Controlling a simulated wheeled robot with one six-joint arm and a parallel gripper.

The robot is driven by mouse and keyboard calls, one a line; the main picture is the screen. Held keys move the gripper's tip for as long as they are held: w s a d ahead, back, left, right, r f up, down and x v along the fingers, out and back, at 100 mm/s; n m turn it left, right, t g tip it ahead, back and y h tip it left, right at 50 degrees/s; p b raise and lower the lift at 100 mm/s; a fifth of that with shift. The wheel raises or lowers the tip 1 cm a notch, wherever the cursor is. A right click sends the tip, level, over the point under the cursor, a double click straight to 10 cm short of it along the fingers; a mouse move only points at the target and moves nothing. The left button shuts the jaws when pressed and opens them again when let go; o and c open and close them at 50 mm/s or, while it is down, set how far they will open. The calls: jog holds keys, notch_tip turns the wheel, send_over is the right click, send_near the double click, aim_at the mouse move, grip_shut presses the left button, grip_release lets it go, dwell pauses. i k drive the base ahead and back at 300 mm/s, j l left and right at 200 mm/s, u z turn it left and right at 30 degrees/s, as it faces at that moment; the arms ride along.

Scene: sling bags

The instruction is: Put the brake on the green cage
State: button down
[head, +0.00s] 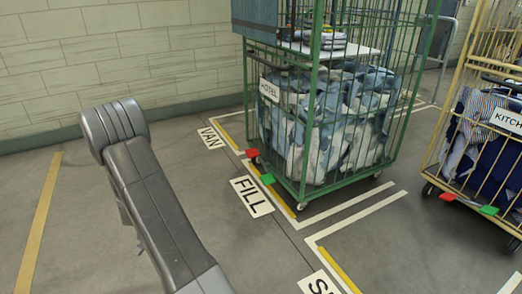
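The green cage (314,110) stands on castors in a white-lined floor bay at upper centre. It holds blue and white cloth, and a white label sits on its left side. At its base on the left are a red pedal (252,153) and a green pedal (267,179), apart from each other. I cannot tell from here which pedal is pressed down. My grey arm rises from the bottom at left of centre, clear of the cage. My gripper is not visible in this view.
A yellow cage (462,130) with a KITCHEN label stands at right, with its own red pedal (447,196) and green pedal (488,210). Floor signs VAN (211,138) and FILL (251,196) lie left of the green cage. A block wall runs behind. The floor in front is clear.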

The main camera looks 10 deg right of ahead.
aim_at(266, 178)
jog(key=i+z, duration=0.25)
jog(key=z, duration=0.2)
jog(key=i+j+z, duration=0.15)
jog(key=z, duration=0.3)
jog(key=i+j+z, duration=0.25)
jog(key=z, duration=0.15)
jog(key=i+j, duration=0.25)
jog(key=i+j+z, duration=0.1)
jog(key=i+j, duration=0.15)
jog(key=j, duration=0.2)
jog(key=i+j+z, duration=0.1)
jog(key=i+j, duration=0.4)
jog(key=j, duration=0.2)
jog(key=i+j+z, duration=0.1)
jog(key=i+j, duration=0.15)
jog(key=j, duration=0.15)
